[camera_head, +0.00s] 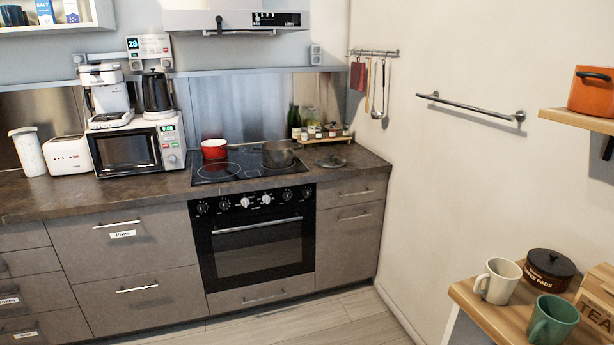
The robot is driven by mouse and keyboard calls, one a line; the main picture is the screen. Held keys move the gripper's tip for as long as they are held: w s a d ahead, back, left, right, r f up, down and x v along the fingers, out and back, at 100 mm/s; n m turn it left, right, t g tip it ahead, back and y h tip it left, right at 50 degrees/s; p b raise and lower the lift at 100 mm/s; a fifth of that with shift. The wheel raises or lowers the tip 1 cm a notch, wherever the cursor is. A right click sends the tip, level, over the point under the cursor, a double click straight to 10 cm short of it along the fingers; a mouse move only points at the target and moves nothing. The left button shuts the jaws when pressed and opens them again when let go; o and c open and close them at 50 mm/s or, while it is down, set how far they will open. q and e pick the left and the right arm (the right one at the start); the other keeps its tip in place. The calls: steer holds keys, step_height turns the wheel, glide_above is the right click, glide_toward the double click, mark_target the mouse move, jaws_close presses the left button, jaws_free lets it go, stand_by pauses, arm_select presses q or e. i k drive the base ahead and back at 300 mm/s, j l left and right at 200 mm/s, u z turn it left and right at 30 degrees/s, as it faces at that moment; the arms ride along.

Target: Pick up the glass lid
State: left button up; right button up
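Neither of my grippers is in view.
A red pot (214,150) stands on the cooktop (238,172). A tray of bottles and jars is behind the lid. Utensils hang from a wall rail (373,53). A wooden table with mugs (497,280) is at lower right. The floor before the oven is clear.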

mark_target(330, 161)
steer(key=i+j, duration=0.1)
steer(key=i, duration=0.8)
steer(key=i+j, duration=0.1)
steer(key=i, duration=0.8)
